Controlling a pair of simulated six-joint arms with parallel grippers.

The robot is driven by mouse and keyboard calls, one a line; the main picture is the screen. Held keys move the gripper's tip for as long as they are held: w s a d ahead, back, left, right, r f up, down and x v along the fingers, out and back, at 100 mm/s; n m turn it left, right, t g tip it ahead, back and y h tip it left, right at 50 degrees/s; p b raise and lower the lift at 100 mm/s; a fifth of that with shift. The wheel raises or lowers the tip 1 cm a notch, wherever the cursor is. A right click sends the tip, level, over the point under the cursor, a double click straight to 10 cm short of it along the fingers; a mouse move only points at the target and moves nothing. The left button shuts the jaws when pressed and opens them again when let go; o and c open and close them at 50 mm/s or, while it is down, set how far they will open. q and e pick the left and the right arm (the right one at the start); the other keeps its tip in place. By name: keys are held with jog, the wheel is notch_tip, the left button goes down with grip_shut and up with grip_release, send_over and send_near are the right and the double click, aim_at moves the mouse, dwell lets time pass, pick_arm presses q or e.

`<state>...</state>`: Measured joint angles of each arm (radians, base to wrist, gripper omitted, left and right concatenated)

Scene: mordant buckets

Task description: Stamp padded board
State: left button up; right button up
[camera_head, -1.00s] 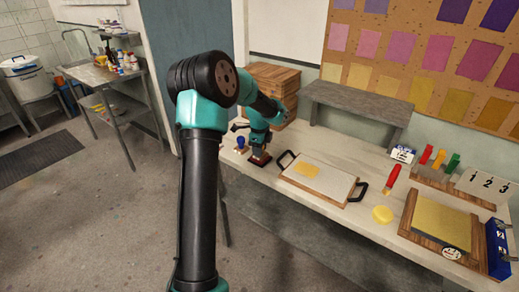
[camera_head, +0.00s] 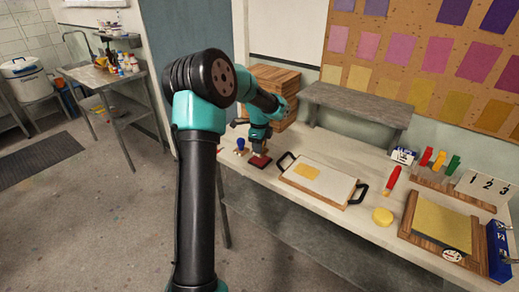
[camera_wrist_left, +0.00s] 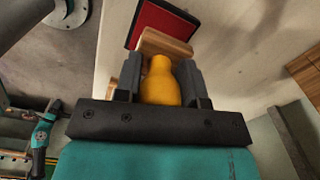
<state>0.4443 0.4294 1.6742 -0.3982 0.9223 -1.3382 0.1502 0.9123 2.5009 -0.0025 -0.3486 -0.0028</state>
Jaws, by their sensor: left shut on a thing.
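My left gripper (camera_head: 259,147) is shut on the yellow handle (camera_wrist_left: 160,85) of a stamp with a wooden block (camera_wrist_left: 165,45). A red ink pad (camera_head: 258,162) lies just below the gripper on the table; it also shows beyond the block in the left wrist view (camera_wrist_left: 160,22). Whether block and pad touch is unclear, and the stamp's face is hidden. A pale board (camera_head: 330,185) with black handles lies right of the gripper, with a yellow patch (camera_head: 307,172) on it. My right gripper is not in view.
A blue-handled stamp (camera_head: 240,144) stands left of the pad. A red-handled tool (camera_head: 391,180) and a yellow round item (camera_head: 383,216) lie right of the board. A wood-framed yellow panel (camera_head: 440,223) is farther right. A grey raised shelf (camera_head: 355,103) stands behind.

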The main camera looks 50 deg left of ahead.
pick_arm(q)
jog(key=shift+r, duration=2.15)
jog(key=shift+d, duration=0.1)
